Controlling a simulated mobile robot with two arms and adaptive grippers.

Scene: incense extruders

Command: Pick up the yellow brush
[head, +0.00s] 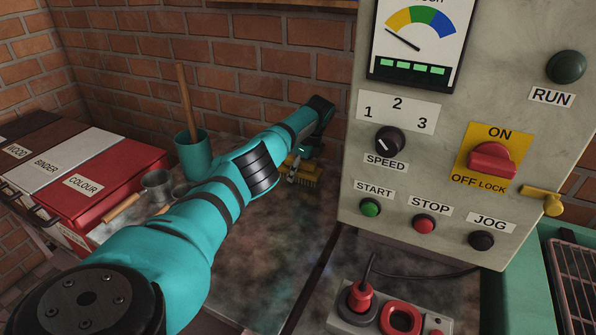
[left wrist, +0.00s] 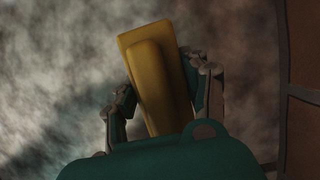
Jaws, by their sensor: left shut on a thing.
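The yellow brush (head: 308,182) is on or just above the stained worktop, beside the grey control panel, partly hidden behind my left gripper (head: 293,175) in the head view. In the left wrist view the brush (left wrist: 154,62) shows as a yellow block with a raised ridge, slightly tilted. The two fingers of my left gripper (left wrist: 160,95) are on either side of it, shut on it. I cannot tell whether the brush touches the worktop. My right gripper is not in view.
A grey control panel (head: 450,130) stands close to the right of the brush. A teal cup (head: 193,155) with a wooden stick stands to the left, near metal scoops (head: 157,186) and a red lidded bin (head: 110,185). A brick wall (head: 270,90) is behind.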

